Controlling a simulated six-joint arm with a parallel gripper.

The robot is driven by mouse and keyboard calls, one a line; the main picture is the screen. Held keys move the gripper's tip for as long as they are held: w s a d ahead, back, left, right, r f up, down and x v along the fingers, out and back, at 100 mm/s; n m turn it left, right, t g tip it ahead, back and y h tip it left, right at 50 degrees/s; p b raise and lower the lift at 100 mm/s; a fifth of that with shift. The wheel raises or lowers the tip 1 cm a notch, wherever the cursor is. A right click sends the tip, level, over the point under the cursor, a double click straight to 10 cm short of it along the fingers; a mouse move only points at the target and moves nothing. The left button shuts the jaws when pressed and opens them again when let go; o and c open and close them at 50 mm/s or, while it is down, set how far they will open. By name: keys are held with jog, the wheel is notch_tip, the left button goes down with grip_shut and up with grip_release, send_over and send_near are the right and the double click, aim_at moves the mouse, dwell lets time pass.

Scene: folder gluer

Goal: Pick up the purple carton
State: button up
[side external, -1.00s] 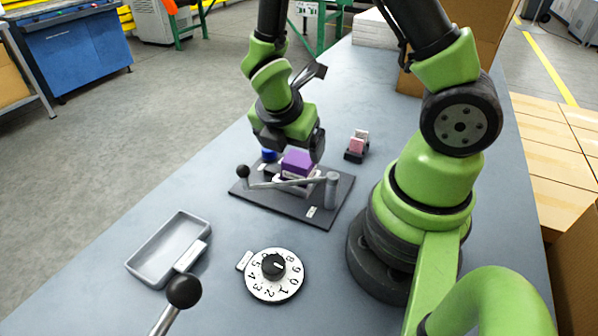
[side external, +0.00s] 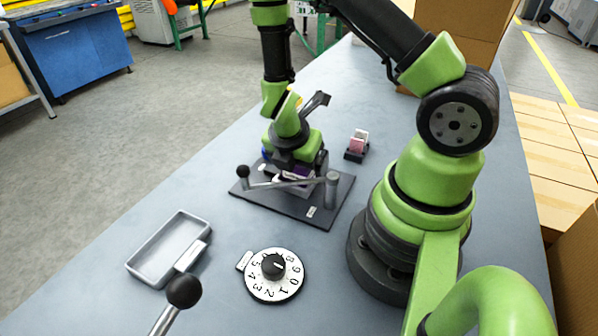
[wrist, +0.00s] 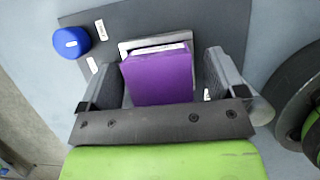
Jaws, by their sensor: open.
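The purple carton (wrist: 160,76) sits between the two open fingers of my gripper (wrist: 158,78) in the wrist view, with a small gap on each side. A pale strip shows along its far edge, and it stands on a light grey plate (wrist: 129,47). In the side view my gripper (side external: 293,172) is low over the dark base board (side external: 322,212) and hides most of the carton. The carton is not lifted.
A lever arm with a black knob (side external: 242,171) crosses the front of the board. A blue knob (wrist: 71,42) is beside the carton. A pink block in a dark holder (side external: 357,145) stands behind. A grey tray (side external: 135,266) and numbered dial (side external: 262,290) are nearer the camera.

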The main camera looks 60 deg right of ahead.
jog(key=c, duration=1)
jog(key=shift+r, duration=0.15)
jog(key=shift+w+r, duration=0.1)
jog(key=shift+r, duration=4.8)
